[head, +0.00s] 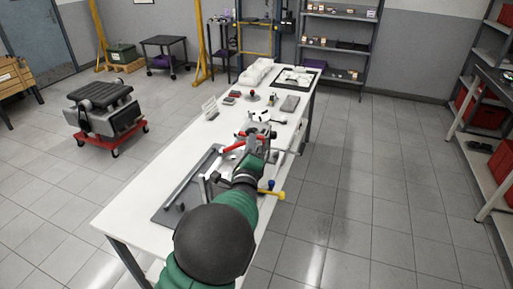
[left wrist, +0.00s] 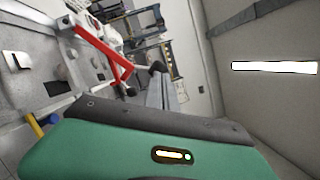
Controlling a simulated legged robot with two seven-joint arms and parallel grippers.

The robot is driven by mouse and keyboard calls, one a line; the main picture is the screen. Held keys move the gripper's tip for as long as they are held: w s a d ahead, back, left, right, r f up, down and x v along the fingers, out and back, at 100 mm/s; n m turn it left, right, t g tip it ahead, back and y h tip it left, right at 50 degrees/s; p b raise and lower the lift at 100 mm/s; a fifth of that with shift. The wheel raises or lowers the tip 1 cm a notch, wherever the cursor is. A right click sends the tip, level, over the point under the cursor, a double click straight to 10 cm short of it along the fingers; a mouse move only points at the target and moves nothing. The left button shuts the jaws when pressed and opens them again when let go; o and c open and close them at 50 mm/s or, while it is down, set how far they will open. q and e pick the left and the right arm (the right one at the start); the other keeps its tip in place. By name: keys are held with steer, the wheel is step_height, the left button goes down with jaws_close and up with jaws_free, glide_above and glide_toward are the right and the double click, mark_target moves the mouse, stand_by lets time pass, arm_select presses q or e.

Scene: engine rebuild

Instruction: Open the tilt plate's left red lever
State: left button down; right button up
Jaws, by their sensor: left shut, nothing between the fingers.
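The tilt plate (head: 196,183) is a grey fixture lying on the white table. A red lever (head: 232,141) reaches out at its far left side, and more red (head: 257,133) shows just to the right of it. In the left wrist view a bent red lever (left wrist: 97,43) shows at the upper left, beyond my gripper's body. My left gripper (head: 270,153) is shut and empty, over the far end of the plate and just right of the red parts. Its grey fingers (left wrist: 160,92) also show in the wrist view, apart from the lever's long arm. My arm hides part of the plate. My right gripper is not in view.
A blue and yellow handle (head: 270,190) sticks out at the table's right edge beside my arm. Small parts and a white piece (head: 259,115) lie farther along the white table (head: 140,198). An engine on a red dolly (head: 112,138) stands left. The floor at right is clear.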

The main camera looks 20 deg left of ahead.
arm_select(q)
steer(key=a+r+n+g, duration=0.1)
steer(key=a+r+n, duration=0.2)
steer(key=a+n, duration=0.2)
steer(key=a+r+n+g+p, duration=0.1)
steer(key=a+n, duration=0.3)
steer(key=a, duration=0.5)
steer(key=shift+w+r+n+g+p, duration=0.3)
steer(key=shift+r+n+g, duration=0.1)
steer(key=shift+r, duration=0.5)
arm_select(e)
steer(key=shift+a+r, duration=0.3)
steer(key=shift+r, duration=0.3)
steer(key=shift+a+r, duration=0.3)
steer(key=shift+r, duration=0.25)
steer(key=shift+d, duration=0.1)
arm_select(q)
steer(key=shift+r, duration=0.1)
